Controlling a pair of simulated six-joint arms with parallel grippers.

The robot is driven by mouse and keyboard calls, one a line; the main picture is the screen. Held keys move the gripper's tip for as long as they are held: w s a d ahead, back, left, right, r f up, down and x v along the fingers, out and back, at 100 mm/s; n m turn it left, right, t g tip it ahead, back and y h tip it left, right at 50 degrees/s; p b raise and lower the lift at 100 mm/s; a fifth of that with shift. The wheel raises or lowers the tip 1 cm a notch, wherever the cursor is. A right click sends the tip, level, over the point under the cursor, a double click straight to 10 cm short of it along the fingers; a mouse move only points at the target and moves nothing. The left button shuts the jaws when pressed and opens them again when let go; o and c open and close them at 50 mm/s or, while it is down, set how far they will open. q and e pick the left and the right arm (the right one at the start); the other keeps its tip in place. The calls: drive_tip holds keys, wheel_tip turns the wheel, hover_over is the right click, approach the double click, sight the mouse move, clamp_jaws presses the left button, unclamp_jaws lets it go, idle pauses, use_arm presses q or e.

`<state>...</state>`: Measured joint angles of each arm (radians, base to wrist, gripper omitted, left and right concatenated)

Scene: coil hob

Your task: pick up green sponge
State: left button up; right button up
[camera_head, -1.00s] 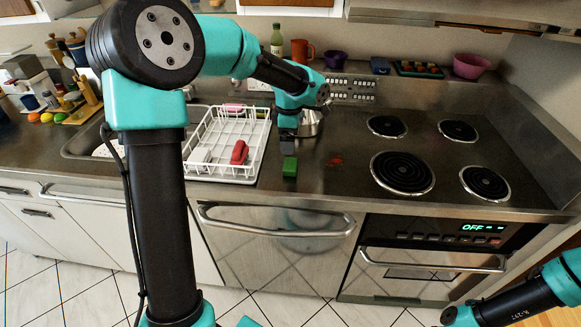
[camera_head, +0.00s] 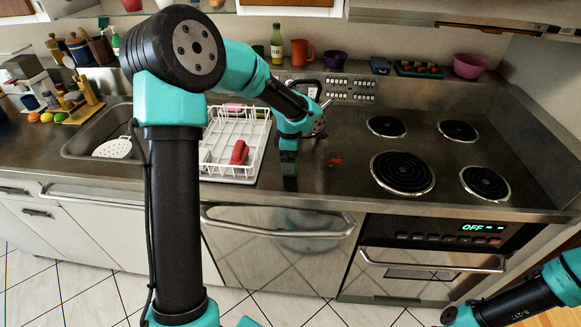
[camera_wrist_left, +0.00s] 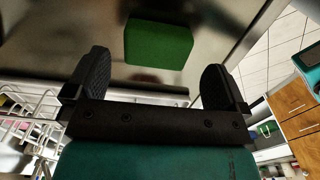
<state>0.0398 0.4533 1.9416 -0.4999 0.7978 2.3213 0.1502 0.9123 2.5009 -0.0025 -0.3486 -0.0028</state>
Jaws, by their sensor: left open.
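The green sponge (camera_wrist_left: 158,44) is a plain green block on the steel counter. In the left wrist view it lies just beyond the fingertips, between the lines of the two fingers and not touching either. My left gripper (camera_wrist_left: 158,78) is open and empty. In the head view my left gripper (camera_head: 289,172) points down at the counter to the right of the dish rack and hides most or all of the sponge. Part of my right arm shows at the lower right of the head view, but its gripper does not show.
A white dish rack (camera_head: 232,179) holding a red item (camera_head: 239,152) stands left of the gripper. A metal kettle (camera_head: 308,122), partly hidden by my arm, stands behind it. The coil hob (camera_head: 403,172) is to the right. The counter's front edge is close.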

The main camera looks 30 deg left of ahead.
use_arm(q)
drive_tip(key=shift+w+f, duration=0.2)
drive_tip(key=shift+f, duration=1.65)
drive_tip(key=shift+c, duration=0.4)
drive_tip(key=c, duration=0.9)
drive_tip(key=shift+r, duration=0.1)
drive_tip(key=shift+r, duration=1.7)
drive_tip(key=s+d+r, duration=0.1)
drive_tip(key=s+d, duration=0.7)
drive_tip(key=s, duration=0.5)
drive_tip(key=shift+s+d+r, duration=0.2)
drive_tip(key=shift+s, duration=0.15)
